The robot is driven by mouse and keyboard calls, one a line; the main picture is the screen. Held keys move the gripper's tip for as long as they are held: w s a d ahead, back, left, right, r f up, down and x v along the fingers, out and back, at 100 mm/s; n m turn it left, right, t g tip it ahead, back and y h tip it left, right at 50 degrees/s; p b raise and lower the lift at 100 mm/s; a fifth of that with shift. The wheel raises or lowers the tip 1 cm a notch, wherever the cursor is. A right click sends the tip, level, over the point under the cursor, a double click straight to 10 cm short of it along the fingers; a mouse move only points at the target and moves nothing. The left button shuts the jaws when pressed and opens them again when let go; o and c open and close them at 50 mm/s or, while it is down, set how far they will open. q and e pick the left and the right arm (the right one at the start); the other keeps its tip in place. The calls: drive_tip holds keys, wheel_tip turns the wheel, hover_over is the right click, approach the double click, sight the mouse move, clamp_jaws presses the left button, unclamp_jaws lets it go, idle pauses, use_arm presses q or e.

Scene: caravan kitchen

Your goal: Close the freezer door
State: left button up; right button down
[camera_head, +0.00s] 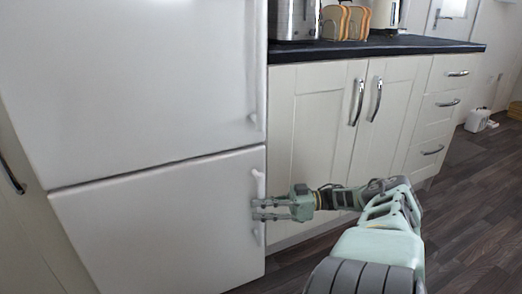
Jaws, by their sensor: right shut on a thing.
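The white freezer door (160,232) is the lower door of the fridge-freezer at the left. It looks about flush with the fridge door (150,80) above, with a thin dark seam between them. A white vertical handle (258,182) is at the freezer door's right edge. My right gripper (256,209) reaches in from the right, its fingers pointing left, and is shut on the handle around its middle. The fingers hide part of the handle. My left gripper is not in view.
Cream cupboards (310,130) with metal handles and drawers (440,110) stand right of the freezer under a dark worktop (390,46). Toast in a rack (345,22) is on top.

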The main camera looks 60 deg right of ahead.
drive_tip(key=shift+w+d+r, duration=0.25)
drive_tip(key=shift+w+d, duration=0.05)
drive_tip(key=shift+d, duration=0.15)
drive_tip(key=c, duration=2.1)
unclamp_jaws()
drive_tip(key=o, duration=0.5)
drive_tip(key=shift+w+f, duration=0.1)
drive_tip(key=shift+f, duration=0.05)
drive_tip(key=shift+c, duration=0.2)
drive_tip(key=v, duration=0.7)
drive_tip(key=shift+s, duration=0.25)
drive_tip(key=shift+d, duration=0.1)
